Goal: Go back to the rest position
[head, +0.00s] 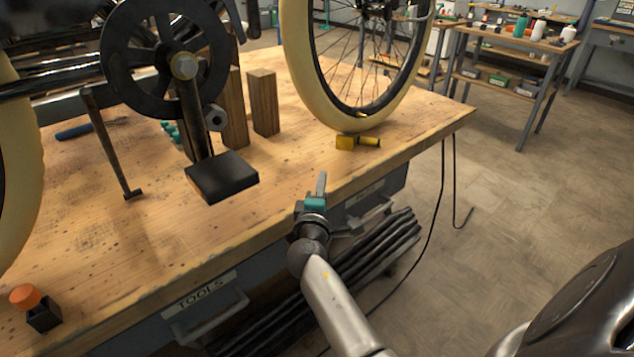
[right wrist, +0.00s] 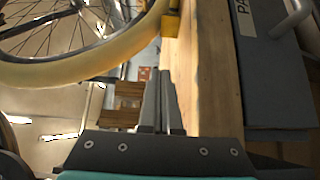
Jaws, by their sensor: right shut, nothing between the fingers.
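My right gripper (head: 321,184) is at the front edge of the wooden workbench (head: 130,262), with its fingers pointing away from me. In the right wrist view its two grey fingers (right wrist: 158,100) lie together with nothing between them. The trike frame stands on the bench, with a black chainring (head: 170,60) and a black pedal (head: 222,176) to the left of the gripper. A cream-tyred wheel (head: 345,112) stands beyond the gripper, apart from it. My left gripper is not seen.
A yellow piece (head: 346,142) lies by the wheel. Wooden blocks (head: 263,102) stand behind the pedal. An orange-topped black item (head: 27,298) is at the front left. A drawer handle (head: 205,320) and dark bars (head: 375,260) are below the bench. The floor (head: 500,200) at right is clear.

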